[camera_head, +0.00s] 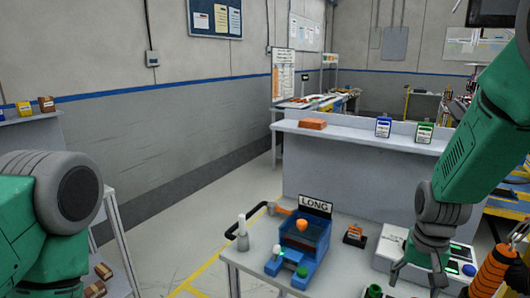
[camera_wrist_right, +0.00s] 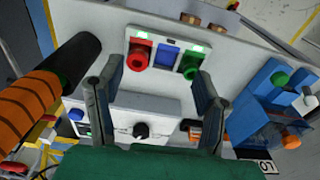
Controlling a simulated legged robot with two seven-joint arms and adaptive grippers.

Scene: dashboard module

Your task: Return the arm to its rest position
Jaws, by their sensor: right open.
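My right arm (camera_head: 490,130) reaches down from the upper right in the head view. Its gripper (camera_head: 418,280) is over the cart top, in front of the white module (camera_head: 385,246). In the right wrist view the two fingers of the gripper (camera_wrist_right: 157,75) stand wide apart with nothing between them. Beyond them is a panel with a red knob (camera_wrist_right: 139,55), a blue switch (camera_wrist_right: 167,56) and a green knob (camera_wrist_right: 190,60). A box with a black dial (camera_wrist_right: 141,130) shows nearer the wrist. My left arm (camera_head: 60,200) shows at the left edge; its gripper is out of frame.
An orange ridged cylinder (camera_head: 496,270) with a black end stands close right of the right gripper. A blue fixture (camera_head: 302,240) beside a LONG sign stands left on the cart (camera_head: 340,270). A grey counter (camera_head: 345,175) is behind. Floor left of the cart is open.

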